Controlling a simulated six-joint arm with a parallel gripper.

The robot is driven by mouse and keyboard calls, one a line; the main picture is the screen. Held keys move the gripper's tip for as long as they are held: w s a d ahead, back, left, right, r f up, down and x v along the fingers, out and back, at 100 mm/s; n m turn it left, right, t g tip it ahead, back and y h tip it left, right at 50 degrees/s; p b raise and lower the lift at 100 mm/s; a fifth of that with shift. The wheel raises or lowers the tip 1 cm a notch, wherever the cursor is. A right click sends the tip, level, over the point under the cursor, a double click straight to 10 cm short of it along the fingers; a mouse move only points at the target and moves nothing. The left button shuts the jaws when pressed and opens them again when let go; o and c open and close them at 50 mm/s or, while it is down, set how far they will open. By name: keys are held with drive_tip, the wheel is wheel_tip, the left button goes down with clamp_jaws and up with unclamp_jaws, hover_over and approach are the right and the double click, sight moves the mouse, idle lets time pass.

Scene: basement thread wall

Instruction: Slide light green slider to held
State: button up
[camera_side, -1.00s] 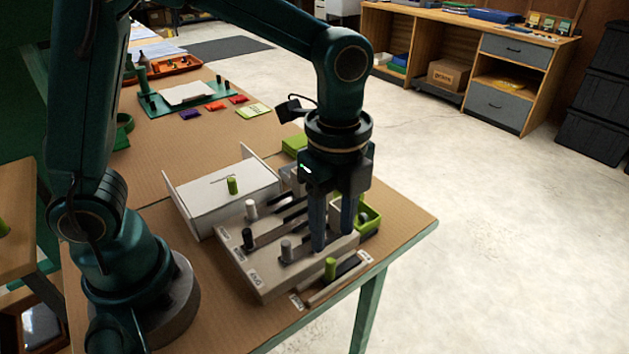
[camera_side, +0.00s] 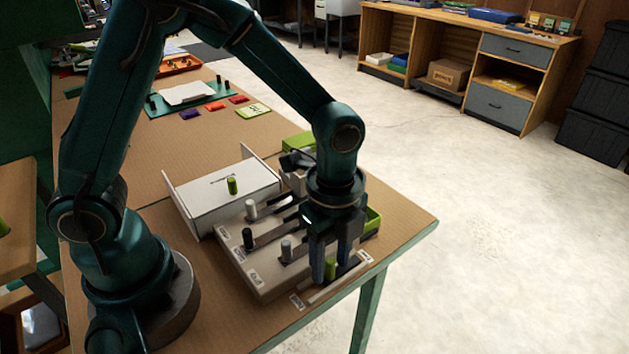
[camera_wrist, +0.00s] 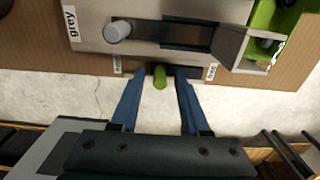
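The light green slider (camera_side: 331,268) is a short upright peg on a narrow rail at the front edge of the slider board (camera_side: 262,283). My gripper (camera_side: 330,272) is low over this rail. Its blue fingers (camera_wrist: 157,85) are open, one on each side of the slider, with gaps between them and it.
A grey slider (camera_side: 286,251), a black slider (camera_side: 248,238) and a white slider (camera_side: 251,209) stand in slots on the board. A green bin (camera_side: 373,219) sits at the right. The table edge is close in front.

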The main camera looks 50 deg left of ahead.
clamp_jaws()
drive_tip(key=shift+s, duration=1.5)
drive_tip(key=shift+o, duration=1.1)
unclamp_jaws()
drive_tip(key=shift+r, duration=0.1)
drive_tip(key=shift+r, duration=2.9)
drive_tip(key=shift+r, duration=2)
